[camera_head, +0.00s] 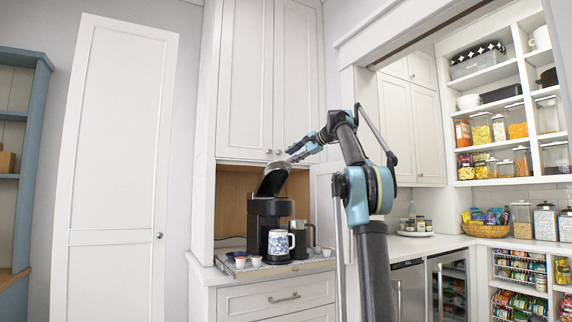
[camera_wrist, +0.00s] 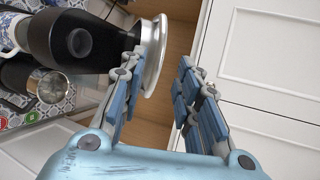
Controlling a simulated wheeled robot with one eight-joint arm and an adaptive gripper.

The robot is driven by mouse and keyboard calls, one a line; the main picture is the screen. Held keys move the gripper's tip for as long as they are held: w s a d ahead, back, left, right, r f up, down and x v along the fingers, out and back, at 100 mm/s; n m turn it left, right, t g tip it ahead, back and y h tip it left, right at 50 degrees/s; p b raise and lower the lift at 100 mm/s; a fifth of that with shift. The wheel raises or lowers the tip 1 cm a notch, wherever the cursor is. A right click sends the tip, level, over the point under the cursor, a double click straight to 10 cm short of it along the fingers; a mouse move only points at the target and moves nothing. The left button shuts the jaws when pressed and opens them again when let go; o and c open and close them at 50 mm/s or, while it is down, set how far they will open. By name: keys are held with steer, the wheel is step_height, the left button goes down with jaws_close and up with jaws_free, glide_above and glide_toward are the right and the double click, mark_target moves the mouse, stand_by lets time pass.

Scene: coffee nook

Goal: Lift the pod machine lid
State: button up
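The black pod machine (camera_head: 262,222) stands in the wooden nook of the white cabinet. Its lid (camera_head: 272,180) is raised and tilted steeply above the body. In the wrist view the black part of the machine (camera_wrist: 80,40) ends in a silver rim (camera_wrist: 158,35). My gripper (camera_head: 296,153) is at the lid's upper right end in the head view. In the wrist view my gripper (camera_wrist: 160,68) is open, with a wide gap between its fingers. The left finger lies close beside the silver rim; I cannot tell whether it touches. The right finger is clear of it.
A blue-patterned white mug (camera_head: 278,246) stands at the machine's front. A dark metal jug (camera_head: 299,240) stands to its right, and small cups (camera_head: 240,262) sit on the patterned tray surface. Upper cabinet doors (camera_head: 270,80) hang just above the arm. Pantry shelves are at right.

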steer(key=v, duration=0.6)
stand_by(0.4)
